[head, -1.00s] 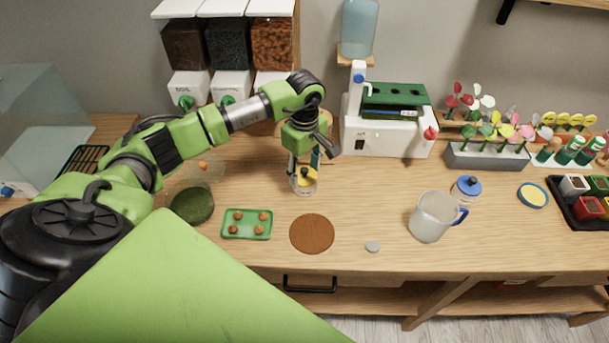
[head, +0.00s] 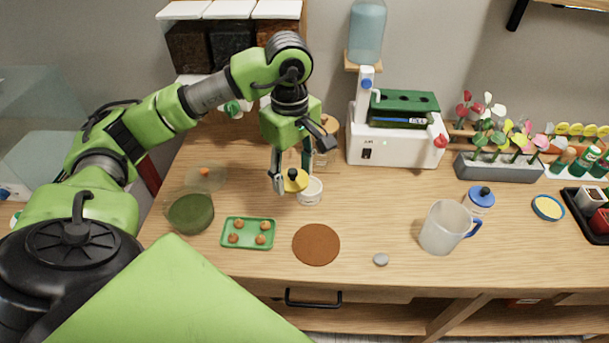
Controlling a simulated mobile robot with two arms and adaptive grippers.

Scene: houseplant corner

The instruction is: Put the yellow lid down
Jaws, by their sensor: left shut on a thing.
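The yellow lid (head: 295,181) is a small round disc with a dark knob. My left gripper (head: 291,176) is shut on it and holds it above the table, just left of a small white jar (head: 311,191). The lid overlaps the jar's left edge in the picture, and the jar looks uncovered. My right gripper is not in view.
A green tray (head: 224,244) with several brown balls and a round brown mat (head: 316,244) lie in front. A dark green bowl (head: 191,213) stands left. Bare table lies between the jar and pitcher.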

